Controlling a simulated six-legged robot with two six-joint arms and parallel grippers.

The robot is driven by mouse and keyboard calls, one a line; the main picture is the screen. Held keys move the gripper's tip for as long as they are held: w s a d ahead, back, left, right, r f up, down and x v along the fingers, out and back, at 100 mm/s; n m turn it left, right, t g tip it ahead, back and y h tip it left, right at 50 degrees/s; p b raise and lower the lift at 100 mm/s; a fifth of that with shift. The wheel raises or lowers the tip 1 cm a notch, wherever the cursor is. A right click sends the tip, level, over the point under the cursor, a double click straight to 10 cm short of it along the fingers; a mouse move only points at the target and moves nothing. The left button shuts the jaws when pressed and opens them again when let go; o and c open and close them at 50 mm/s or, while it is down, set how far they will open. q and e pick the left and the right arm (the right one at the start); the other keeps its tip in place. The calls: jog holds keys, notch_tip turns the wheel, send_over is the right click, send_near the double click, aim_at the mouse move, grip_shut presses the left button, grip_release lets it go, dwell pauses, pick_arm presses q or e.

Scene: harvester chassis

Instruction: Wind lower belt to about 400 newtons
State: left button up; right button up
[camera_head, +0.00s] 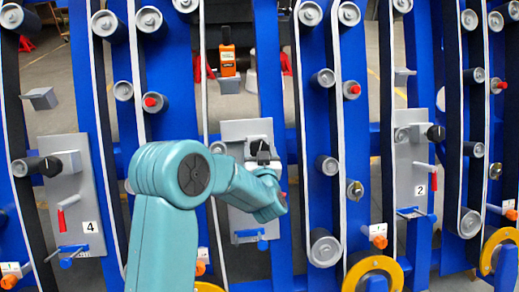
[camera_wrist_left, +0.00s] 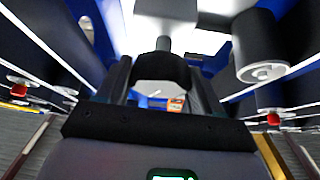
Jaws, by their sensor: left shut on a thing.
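A grey tensioner panel (camera_head: 240,130) stands in the middle of the head view, partly hidden by my teal left arm. My left gripper (camera_head: 263,155) is at the panel's upper part and looks small and dark there. In the left wrist view its two fingers stand either side of a black knob-like piece (camera_wrist_left: 160,70) with a grey shaft behind it, and the gripper is shut on it. A red bit (camera_head: 283,195) shows just right of my wrist; the rest is hidden. The lower belt's tension cannot be read. My right gripper is not in view.
Similar panels with red-handled cranks stand left, marked 4 (camera_head: 88,212), and right, marked 2 (camera_head: 420,190). An orange device (camera_head: 228,60) is above the middle panel. Blue uprights, pale belts and grey rollers (camera_head: 325,248) stand close around my arm.

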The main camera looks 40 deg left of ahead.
pick_arm(q)
jog(key=m+t+h, duration=0.1)
jog(key=m+h, duration=0.1)
jog(key=m, duration=0.2)
jog(key=m+t+h+p, duration=0.1)
jog(key=m+h, duration=0.1)
jog(key=m, duration=0.2)
jog(key=shift+s+a+m, duration=0.1)
jog(key=shift+m, duration=0.3)
jog(key=shift+m+h, duration=0.3)
jog(key=shift+h, duration=0.1)
jog(key=o, duration=1)
jog(key=shift+c, duration=0.2)
